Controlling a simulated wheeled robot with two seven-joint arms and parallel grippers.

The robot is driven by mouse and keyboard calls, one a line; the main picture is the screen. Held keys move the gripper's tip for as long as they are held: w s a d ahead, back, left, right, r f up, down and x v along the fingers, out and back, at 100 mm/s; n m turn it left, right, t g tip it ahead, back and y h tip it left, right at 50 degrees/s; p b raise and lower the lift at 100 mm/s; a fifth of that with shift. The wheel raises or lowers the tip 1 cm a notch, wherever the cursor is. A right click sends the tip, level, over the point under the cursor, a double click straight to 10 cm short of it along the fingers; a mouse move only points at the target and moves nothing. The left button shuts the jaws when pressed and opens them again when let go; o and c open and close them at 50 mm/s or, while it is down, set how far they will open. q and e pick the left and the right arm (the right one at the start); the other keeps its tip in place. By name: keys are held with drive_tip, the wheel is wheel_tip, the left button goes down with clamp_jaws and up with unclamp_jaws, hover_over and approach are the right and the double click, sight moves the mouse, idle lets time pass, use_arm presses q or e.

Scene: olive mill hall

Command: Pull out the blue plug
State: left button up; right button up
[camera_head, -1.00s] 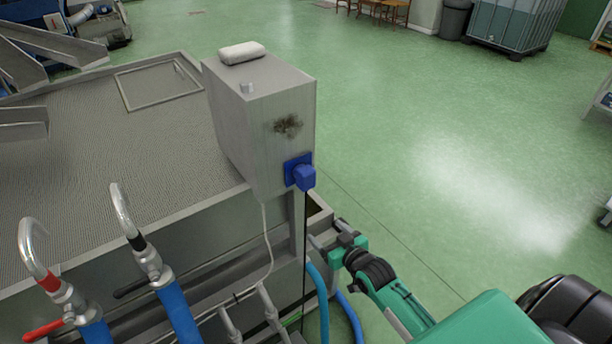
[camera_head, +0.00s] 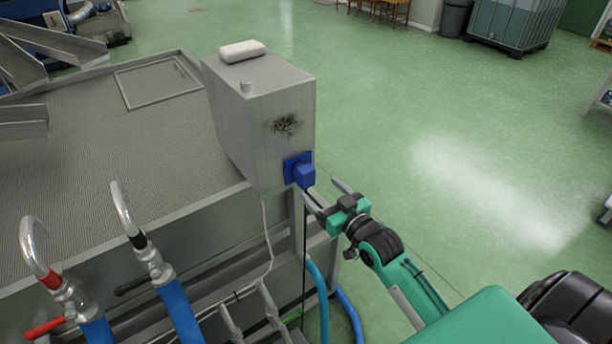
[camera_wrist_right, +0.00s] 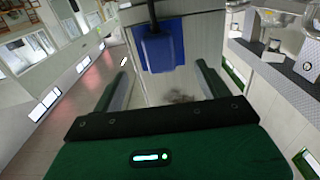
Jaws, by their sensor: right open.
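The blue plug (camera_head: 305,175) sits in a blue socket (camera_head: 290,167) on the front of a grey metal box (camera_head: 262,115). A dark cable hangs down from the plug. My right gripper (camera_head: 326,190) is open and empty, just below and to the right of the plug, with its fingers pointing toward the box. In the right wrist view the plug (camera_wrist_right: 158,52) shows between and beyond the two spread fingers (camera_wrist_right: 160,85). I cannot tell whether a finger touches it. My left gripper is not in view.
A dark smudge (camera_head: 287,124) marks the box above the socket, and a white bar-like item (camera_head: 242,51) lies on its top. Blue hoses (camera_head: 178,315) with metal taps stand at the lower left. The green floor (camera_head: 450,130) to the right is clear.

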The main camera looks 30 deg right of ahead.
sight(310, 179)
drive_tip(key=w, duration=0.6)
drive_tip(key=shift+a, duration=0.4)
drive_tip(key=shift+w+a, duration=0.15)
drive_tip(key=shift+w, duration=0.75)
drive_tip(key=shift+p, duration=0.3)
idle(0.3)
drive_tip(key=c, duration=1.6)
drive_tip(key=shift+s+d+p, duration=0.25)
drive_tip(key=shift+s+p, duration=0.35)
drive_tip(key=shift+s, duration=0.9)
drive_tip(key=shift+s+d+p, duration=0.2)
drive_tip(key=shift+s+p, duration=0.35)
drive_tip(key=shift+s, duration=0.95)
